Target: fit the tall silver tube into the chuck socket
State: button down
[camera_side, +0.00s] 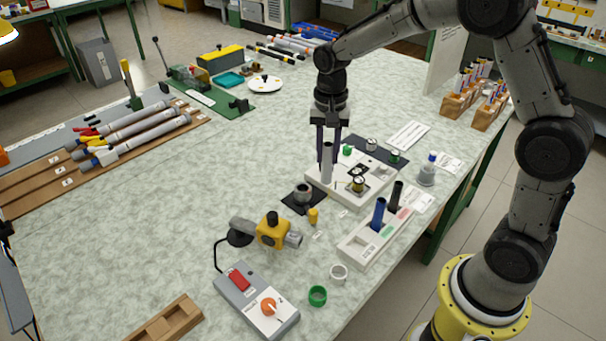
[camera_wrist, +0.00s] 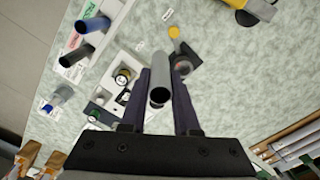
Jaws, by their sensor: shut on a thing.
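My gripper (camera_side: 327,140) points down and is shut on the tall silver tube (camera_side: 327,168), which hangs upright between the fingers. In the wrist view the tube (camera_wrist: 160,50) shows its open end between the fingertips (camera_wrist: 161,85). The chuck socket (camera_side: 302,192) is a grey round fitting on a black square base, to the left of and nearer than the tube in the side view. It also shows in the wrist view (camera_wrist: 183,67), just right of the tube. The tube is apart from the socket. Whether its lower end touches the white plate behind it, I cannot tell.
A white fixture plate (camera_side: 340,193) with small parts lies by the tube. A white rack (camera_side: 362,250) holds a blue tube (camera_side: 378,213) and a black tube (camera_side: 395,194). A yellow peg (camera_side: 313,216) and a yellow clamp (camera_side: 272,232) stand near the socket.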

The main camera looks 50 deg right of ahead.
jog(key=shift+w+d+f, duration=0.1)
jog(key=shift+w+f, duration=1.25)
jog(key=shift+f, duration=0.35)
jog(key=shift+w+d+f, duration=0.1)
jog(key=shift+w+f, duration=1.25)
jog(key=shift+f, duration=0.4)
jog(key=shift+w+f, duration=1.35)
jog(key=shift+f, duration=0.35)
jog(key=shift+f, duration=0.2)
jog(key=c, duration=0.6)
grip_release()
jog(key=shift+c, duration=0.2)
jog(key=shift+r, duration=0.1)
notch_tip(320, 180, up, 12)
jog(key=shift+r, duration=0.2)
